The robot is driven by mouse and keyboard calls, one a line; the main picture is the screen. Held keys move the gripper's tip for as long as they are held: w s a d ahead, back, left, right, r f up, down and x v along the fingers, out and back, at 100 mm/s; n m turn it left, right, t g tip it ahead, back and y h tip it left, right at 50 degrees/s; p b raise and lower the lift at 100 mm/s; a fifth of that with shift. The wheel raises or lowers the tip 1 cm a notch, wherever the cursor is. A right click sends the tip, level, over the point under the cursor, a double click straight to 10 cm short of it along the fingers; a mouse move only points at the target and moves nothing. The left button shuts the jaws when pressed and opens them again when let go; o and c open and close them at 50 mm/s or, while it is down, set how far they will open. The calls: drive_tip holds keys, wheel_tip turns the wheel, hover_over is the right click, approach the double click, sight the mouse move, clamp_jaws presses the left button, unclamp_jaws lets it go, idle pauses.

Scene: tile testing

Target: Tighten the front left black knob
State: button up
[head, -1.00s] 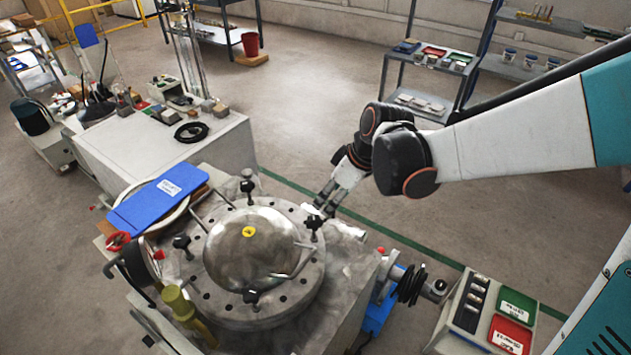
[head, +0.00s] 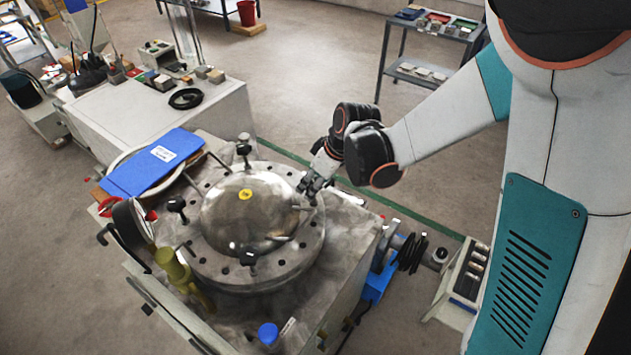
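A round metal vessel with a domed lid (head: 240,225) sits on a grey machine bench. Black knobs stand around its flange: one at the back (head: 244,146), one at the left (head: 176,204), one at the front (head: 249,259). My gripper (head: 307,190) points down at the right side of the flange, where it covers most of the fourth knob. I cannot tell whether its fingers touch that knob or are closed on it. The left and front knobs are in plain view, with no gripper near them.
A blue tray (head: 152,163) lies at the bench's back left. A pressure gauge (head: 132,222) and a yellow-green valve (head: 176,268) stand at the left edge. A blue-capped container (head: 268,334) is at the front. A control box (head: 466,275) stands right of the bench.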

drive_tip(key=shift+c, duration=0.6)
drive_tip(key=c, duration=1)
drive_tip(key=shift+o, duration=0.2)
drive_tip(key=shift+m, duration=0.3)
drive_tip(key=m+t+h, duration=0.1)
drive_tip(key=m, duration=0.2)
drive_tip(key=shift+s+a, duration=0.15)
drive_tip(key=m+h, duration=0.1)
drive_tip(key=m, duration=0.3)
drive_tip(key=shift+a+m+t+h+b, duration=0.1)
drive_tip(key=shift+m+t+h+b, duration=0.2)
drive_tip(key=shift+m+h+b, duration=0.1)
drive_tip(key=m, duration=0.2)
drive_tip(key=m+h, duration=0.1)
drive_tip(key=m, duration=0.1)
drive_tip(key=shift+a+m+h, duration=0.15)
drive_tip(key=shift+m+h, duration=0.15)
drive_tip(key=m, duration=0.2)
drive_tip(key=m+h, duration=0.1)
drive_tip(key=m, duration=0.1)
drive_tip(key=shift+m+g+h, duration=0.3)
drive_tip(key=shift+m+g, duration=0.1)
